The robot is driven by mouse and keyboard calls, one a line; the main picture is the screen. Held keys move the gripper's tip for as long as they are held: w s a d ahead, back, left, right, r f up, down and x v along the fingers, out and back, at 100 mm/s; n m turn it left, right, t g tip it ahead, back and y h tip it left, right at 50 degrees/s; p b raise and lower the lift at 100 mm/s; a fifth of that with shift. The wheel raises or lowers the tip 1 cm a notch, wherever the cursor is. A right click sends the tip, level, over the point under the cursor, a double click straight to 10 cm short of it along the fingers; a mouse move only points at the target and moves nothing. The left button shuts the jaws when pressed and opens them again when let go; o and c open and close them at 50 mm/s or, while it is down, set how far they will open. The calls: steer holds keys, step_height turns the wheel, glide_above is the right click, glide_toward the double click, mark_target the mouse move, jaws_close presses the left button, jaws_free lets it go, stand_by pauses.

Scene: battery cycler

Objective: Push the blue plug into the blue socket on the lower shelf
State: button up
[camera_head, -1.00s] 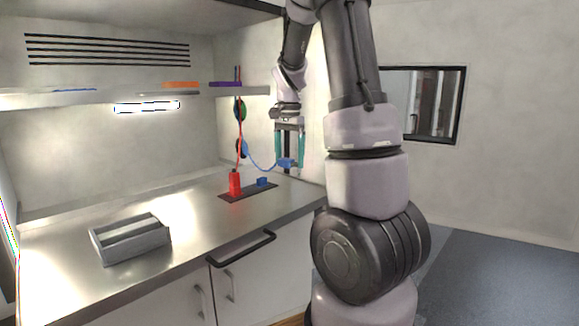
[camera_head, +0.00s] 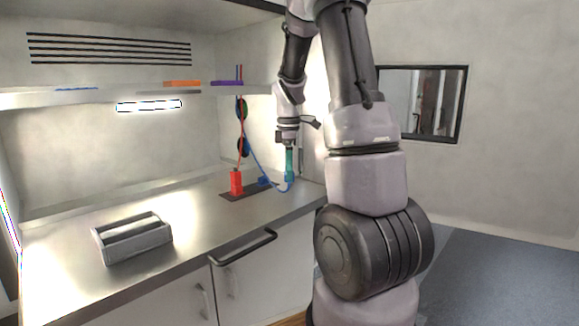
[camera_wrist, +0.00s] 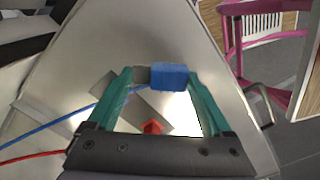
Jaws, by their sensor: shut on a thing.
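My gripper (camera_head: 289,176) is shut on the blue plug (camera_head: 289,180), low over the right end of the worktop. In the wrist view the blue plug (camera_wrist: 170,76) lies between the green fingertips (camera_wrist: 159,76), nearer the right one, and a blue cable (camera_wrist: 50,124) runs off to the left. The blue socket (camera_head: 264,181) sits on a dark strip (camera_head: 232,196) on the worktop, a little left of the plug and apart from it in the head view. I cannot make out the blue socket in the wrist view.
A red plug (camera_head: 236,182) stands upright on the strip left of the blue socket, its red cable rising to the wall. A grey tray (camera_head: 140,251) stands at the front left. An upper shelf (camera_head: 120,94) holds orange and purple pieces. A pink chair (camera_wrist: 235,40) shows in the wrist view.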

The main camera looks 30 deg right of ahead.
mark_target(289, 195)
steer(key=n, duration=0.3)
steer(key=shift+f, duration=2.6)
steer(key=o, duration=1)
steer(key=shift+o, duration=0.2)
step_height(289, 195, up, 11)
